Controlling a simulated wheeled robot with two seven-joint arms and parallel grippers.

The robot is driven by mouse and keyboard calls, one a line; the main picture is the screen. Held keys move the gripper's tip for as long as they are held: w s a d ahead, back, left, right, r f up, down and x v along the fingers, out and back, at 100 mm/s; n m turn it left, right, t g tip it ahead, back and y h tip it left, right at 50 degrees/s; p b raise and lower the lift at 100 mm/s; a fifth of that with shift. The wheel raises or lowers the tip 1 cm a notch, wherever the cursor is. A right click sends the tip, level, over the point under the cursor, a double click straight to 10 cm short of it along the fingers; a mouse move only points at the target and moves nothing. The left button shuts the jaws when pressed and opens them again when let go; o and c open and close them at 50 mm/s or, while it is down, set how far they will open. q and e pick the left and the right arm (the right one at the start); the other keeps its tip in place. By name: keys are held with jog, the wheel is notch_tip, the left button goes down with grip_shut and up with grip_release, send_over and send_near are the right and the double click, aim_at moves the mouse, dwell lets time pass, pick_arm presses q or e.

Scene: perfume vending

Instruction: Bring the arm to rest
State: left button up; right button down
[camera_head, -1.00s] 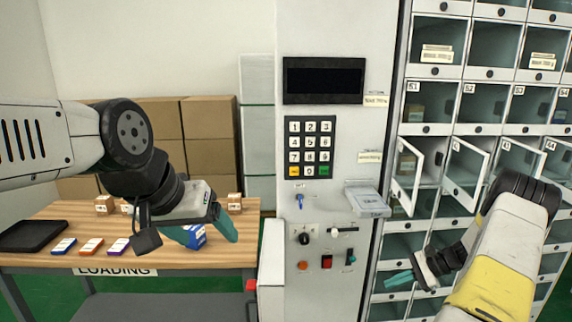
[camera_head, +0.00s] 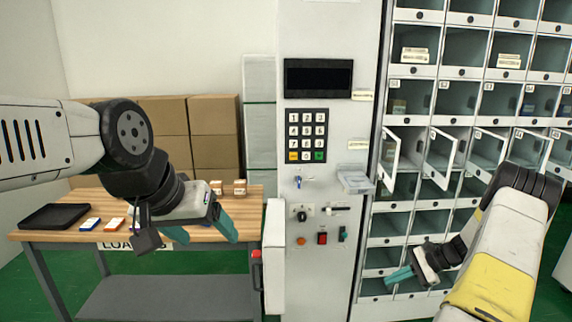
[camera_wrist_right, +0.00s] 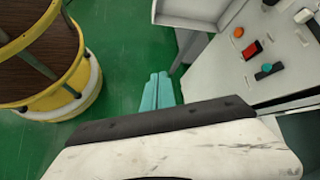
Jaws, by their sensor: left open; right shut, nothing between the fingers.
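My right gripper (camera_head: 399,277) is low in front of the locker cabinet in the head view, with its teal fingers together and nothing between them. In the right wrist view its fingers (camera_wrist_right: 157,91) point out over the green floor, beside the machine's control panel. My left gripper (camera_head: 204,238) hangs in front of the right part of the wooden table, with its teal fingers apart. No object shows between the left fingers, and the arm hides part of the table.
The vending machine panel (camera_head: 330,180) with keypad (camera_head: 307,136) stands at centre. Several locker doors (camera_head: 440,155) stand open at right. The wooden table (camera_head: 240,226) holds a black tray (camera_head: 52,216) and small boxes. A yellow-rimmed round stand (camera_wrist_right: 62,103) shows in the right wrist view.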

jog(key=s+a+r+n+h, duration=0.2)
jog(key=a+r, duration=0.2)
jog(key=r, duration=0.4)
jog(key=s+a+r+n+h, duration=0.1)
jog(key=a+r+n, duration=0.25)
jog(key=r, duration=0.45)
jog(key=s+a+r+n+h, duration=0.2)
jog(key=a+r, duration=0.2)
jog(key=r, duration=0.4)
jog(key=s+a+r+n+t+h, duration=0.1)
jog(key=s+a+r+n, duration=0.1)
jog(key=s, duration=0.4)
jog(key=s+a+r+n+t+h, duration=0.1)
jog(key=s+a+r+n, duration=0.2)
jog(key=s+r, duration=0.3)
jog(key=s+a+r+n+t, duration=0.2)
jog(key=s+a+r+n, duration=0.1)
jog(key=s, duration=0.5)
jog(key=shift+a+r+h, duration=0.3)
jog(key=shift+r+h, duration=0.1)
jog(key=shift+r, duration=0.1)
